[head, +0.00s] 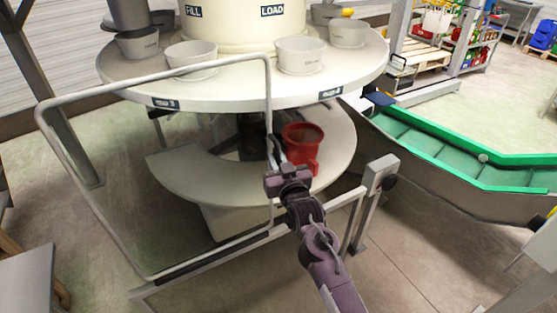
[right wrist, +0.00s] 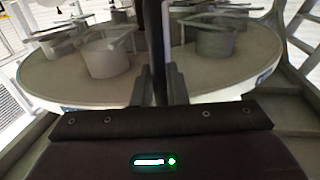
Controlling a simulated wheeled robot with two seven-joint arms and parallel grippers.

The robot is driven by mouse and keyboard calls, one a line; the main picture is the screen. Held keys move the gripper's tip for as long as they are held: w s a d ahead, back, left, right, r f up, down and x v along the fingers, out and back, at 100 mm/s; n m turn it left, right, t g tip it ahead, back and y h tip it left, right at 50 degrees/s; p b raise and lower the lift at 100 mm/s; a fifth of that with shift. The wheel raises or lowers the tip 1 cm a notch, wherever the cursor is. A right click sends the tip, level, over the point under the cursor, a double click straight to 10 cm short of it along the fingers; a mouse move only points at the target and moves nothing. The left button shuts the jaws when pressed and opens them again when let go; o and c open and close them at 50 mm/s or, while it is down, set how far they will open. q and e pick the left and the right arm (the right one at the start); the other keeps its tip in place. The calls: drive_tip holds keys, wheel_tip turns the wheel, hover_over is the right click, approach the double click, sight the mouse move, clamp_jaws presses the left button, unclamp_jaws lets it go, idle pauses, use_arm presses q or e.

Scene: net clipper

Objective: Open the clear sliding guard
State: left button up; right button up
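The clear sliding guard (head: 155,84) is a see-through panel in a rounded grey tube frame, at the left and middle of the head view. It stands upright in front of the round machine, above a low rail (head: 225,251). My right gripper (head: 275,148) is at the upright tube on the guard's right side. In the right wrist view, a dark upright bar (right wrist: 157,45) of the guard runs between the two close-set fingers (right wrist: 159,88), which appear shut on it. My left gripper is out of view.
A round table (head: 130,88) with several grey cups stands behind the guard. A red mug (head: 302,145) sits on the lower shelf (head: 195,188), right of the guard's edge. The rail's end post (head: 375,185) and a green conveyor (head: 450,160) are at the right.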

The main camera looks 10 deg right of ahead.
drive_tip(key=o, duration=0.3)
drive_tip(key=shift+s+f, duration=0.15)
drive_tip(key=shift+s, duration=0.2)
drive_tip(key=s, duration=0.2)
drive_tip(key=s+b, duration=0.1)
drive_tip(key=s, duration=0.1)
drive_tip(key=s+d+b, duration=0.1)
drive_tip(key=s, duration=0.2)
drive_tip(key=shift+d, duration=0.1)
